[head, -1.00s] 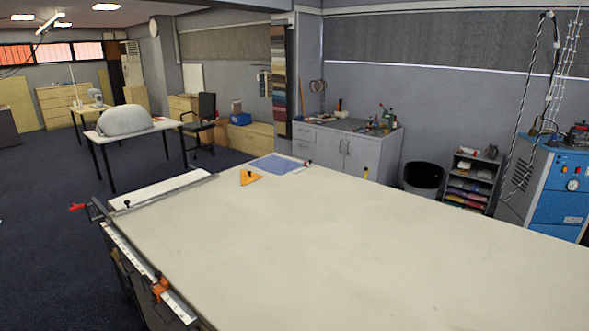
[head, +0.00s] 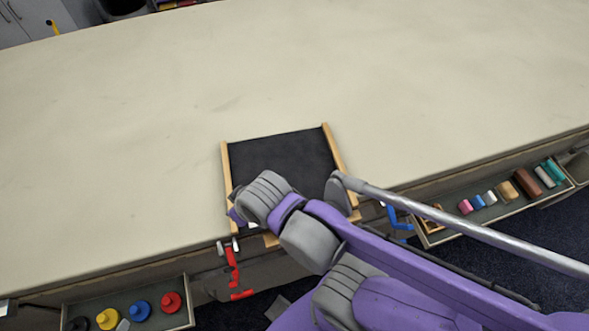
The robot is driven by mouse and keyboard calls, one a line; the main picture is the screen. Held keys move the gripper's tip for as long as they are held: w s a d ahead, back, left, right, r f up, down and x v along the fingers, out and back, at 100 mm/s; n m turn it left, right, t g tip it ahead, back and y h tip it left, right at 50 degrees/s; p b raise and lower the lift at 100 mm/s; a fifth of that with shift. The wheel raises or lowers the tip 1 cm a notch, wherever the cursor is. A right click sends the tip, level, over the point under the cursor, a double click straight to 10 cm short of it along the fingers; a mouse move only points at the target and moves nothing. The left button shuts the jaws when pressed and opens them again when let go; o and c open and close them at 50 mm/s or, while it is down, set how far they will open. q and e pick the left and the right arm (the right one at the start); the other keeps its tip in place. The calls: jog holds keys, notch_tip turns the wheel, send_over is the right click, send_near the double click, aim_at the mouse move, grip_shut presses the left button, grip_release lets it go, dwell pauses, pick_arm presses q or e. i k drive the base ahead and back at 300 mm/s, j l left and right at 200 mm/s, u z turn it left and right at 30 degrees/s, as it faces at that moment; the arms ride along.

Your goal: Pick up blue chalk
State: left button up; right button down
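A small blue cylinder (head: 478,201), which looks like the blue chalk, lies in the open drawer (head: 515,215) at the right, below the table edge. It sits between a pink piece (head: 465,207) and a white piece (head: 490,198). A purple and grey arm of mine comes in from the lower right and reaches over the table's front edge, left of the drawer. Its end is over a black board with wooden side rails (head: 285,160). The fingers at that end are not clear to see. My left gripper is out of view.
The drawer also holds a tan block (head: 508,190), a brown block (head: 527,182) and teal pieces (head: 553,170). A red clamp (head: 233,270) and a blue clamp (head: 395,218) hang at the table edge. A metal rod (head: 450,217) crosses right. The table top (head: 120,130) is largely clear.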

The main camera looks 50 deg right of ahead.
aim_at(477, 204)
jog(key=z, duration=1.7)
jog(key=k+l+z, duration=0.15)
jog(key=z, duration=0.35)
jog(key=l+z, duration=0.45)
jog(key=k+l+z, duration=0.1)
jog(key=l+z, duration=0.25)
jog(key=z, duration=0.15)
jog(key=i+u, duration=0.15)
jog(key=u, duration=0.2)
jog(key=i+l+u, duration=0.15)
jog(key=u, duration=0.2)
jog(key=i+l+u, duration=0.1)
jog(key=u, duration=0.25)
jog(key=i+l+u, duration=0.1)
jog(key=l, duration=0.25)
jog(key=i+l, duration=0.3)
jog(key=i+l+u, duration=0.15)
jog(key=l, duration=0.3)
jog(key=i+l, duration=0.25)
jog(key=l, duration=0.15)
jog(key=u, duration=0.05)
